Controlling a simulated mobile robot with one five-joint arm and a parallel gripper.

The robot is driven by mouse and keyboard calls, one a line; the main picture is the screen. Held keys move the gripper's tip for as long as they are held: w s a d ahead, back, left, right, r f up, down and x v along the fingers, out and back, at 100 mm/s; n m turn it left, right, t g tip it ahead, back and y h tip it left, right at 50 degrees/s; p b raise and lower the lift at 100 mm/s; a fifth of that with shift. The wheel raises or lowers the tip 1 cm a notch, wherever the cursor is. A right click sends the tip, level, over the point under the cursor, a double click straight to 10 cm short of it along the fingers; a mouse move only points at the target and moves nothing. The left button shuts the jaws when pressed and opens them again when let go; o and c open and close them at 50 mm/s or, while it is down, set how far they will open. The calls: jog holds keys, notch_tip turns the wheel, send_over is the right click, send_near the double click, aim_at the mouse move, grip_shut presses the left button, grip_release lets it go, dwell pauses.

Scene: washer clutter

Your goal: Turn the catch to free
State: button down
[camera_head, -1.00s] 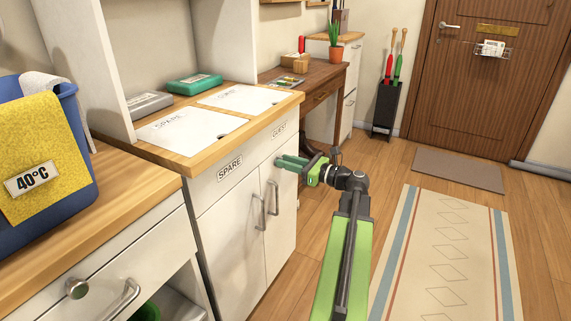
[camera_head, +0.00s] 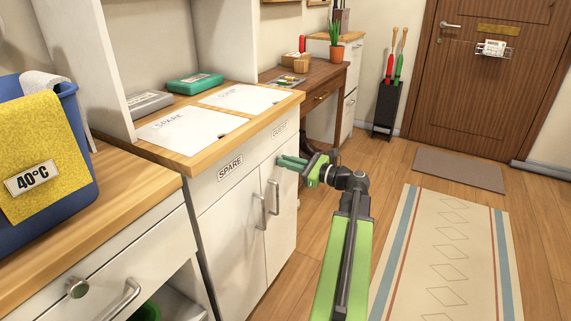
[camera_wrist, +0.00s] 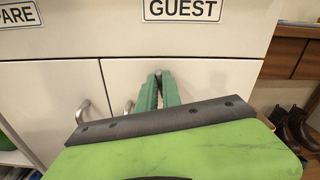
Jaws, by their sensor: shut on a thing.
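The white cabinet (camera_head: 233,220) has two doors under the SPARE label (camera_head: 230,168) and the GUEST label (camera_head: 279,129). My gripper (camera_head: 281,162) reaches the top of the right door, below GUEST. In the wrist view its green fingers (camera_wrist: 159,82) are closed together around a small grey catch (camera_wrist: 158,73) at the door's top edge. Only a sliver of the catch shows between the fingertips; its turn angle is hidden. Both doors look shut, with metal bar handles (camera_head: 273,197).
A blue basket (camera_head: 75,130) with a yellow 40°C cloth (camera_head: 38,150) stands on the left counter. A drawer with a round knob (camera_head: 77,288) is below. A wooden desk (camera_head: 318,88) stands beyond the cabinet. Floor with a runner (camera_head: 446,250) is open at right.

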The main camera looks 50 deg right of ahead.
jog(key=n, duration=0.8)
jog(key=a+f+n, duration=0.1)
jog(key=n, duration=0.2)
jog(key=shift+s+n+b, duration=0.15)
jog(key=shift+n+b, duration=0.25)
jog(key=shift+f+n, duration=0.1)
jog(key=shift+n, duration=1.7)
jog(key=c, duration=1.5)
grip_release()
